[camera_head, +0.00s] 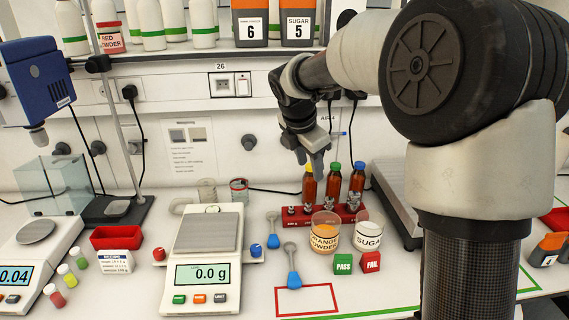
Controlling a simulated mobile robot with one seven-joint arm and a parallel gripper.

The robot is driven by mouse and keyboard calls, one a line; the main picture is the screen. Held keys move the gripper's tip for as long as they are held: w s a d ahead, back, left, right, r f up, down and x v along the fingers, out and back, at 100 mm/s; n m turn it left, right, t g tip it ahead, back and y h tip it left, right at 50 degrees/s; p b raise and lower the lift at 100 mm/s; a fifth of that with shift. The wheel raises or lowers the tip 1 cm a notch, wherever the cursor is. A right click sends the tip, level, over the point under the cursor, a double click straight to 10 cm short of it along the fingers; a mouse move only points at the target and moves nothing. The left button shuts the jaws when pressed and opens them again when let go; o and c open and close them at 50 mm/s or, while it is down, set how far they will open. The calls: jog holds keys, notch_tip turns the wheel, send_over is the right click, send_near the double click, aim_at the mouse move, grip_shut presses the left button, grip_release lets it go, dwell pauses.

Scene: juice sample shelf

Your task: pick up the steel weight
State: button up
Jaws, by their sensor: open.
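My gripper (309,165) points down above the red rack (285,222), at the left end of its row of amber bottles. The other amber bottles have a green cap (333,180) and a blue cap (356,180).
An orange powder cup (325,240) and a sugar cup (368,238) stand before the rack. PASS (343,264) and FAIL (371,262) blocks are nearer. A scale (203,275) reading 0.0 g is left, with blue scoops (294,280) beside it. A shelf (200,53) runs above.

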jog(key=w+f+n, duration=0.7)
jog(key=w+f, duration=0.2)
send_over(308, 204)
jog(key=s+a, duration=0.1)
jog(key=s, duration=0.1)
jog(key=f, duration=1)
jog(key=shift+a+f, duration=0.2)
jog(key=shift+f, duration=0.15)
jog(key=shift+p+x, duration=0.55)
jog(key=shift+x, duration=2.1)
jog(key=shift+s+d, duration=0.1)
jog(key=shift+s, duration=0.1)
grip_shut()
